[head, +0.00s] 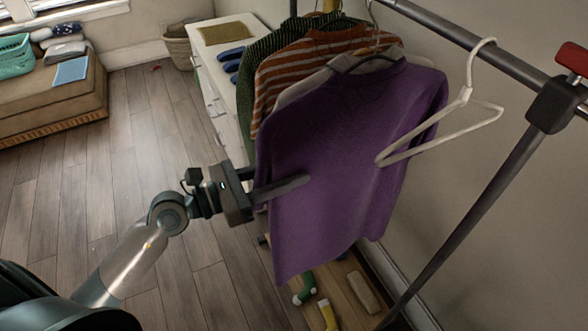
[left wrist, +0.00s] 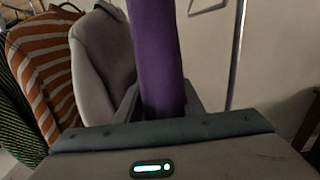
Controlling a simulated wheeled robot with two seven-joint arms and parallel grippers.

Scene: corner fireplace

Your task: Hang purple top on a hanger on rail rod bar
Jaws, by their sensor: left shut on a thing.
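The purple top (head: 350,150) hangs upright on a dark hanger (head: 375,58) at the front of the row of clothes in the head view. A metal hook rises above its neck close to the rail (head: 455,35); I cannot tell whether it belongs to this hanger or sits over the rod. My left gripper (head: 290,182) is shut on the left edge of the purple top, with one finger across its front and the other mostly hidden behind. In the left wrist view a purple fold (left wrist: 158,55) stands between the fingers. My right gripper is not in view.
An empty white hanger (head: 440,130) hangs on the rail to the right of the top. Behind are a grey garment (left wrist: 103,60), an orange striped top (head: 300,65) and a green striped one (head: 262,60). A slanted rack leg (head: 450,205) stands right. Floor at left is clear.

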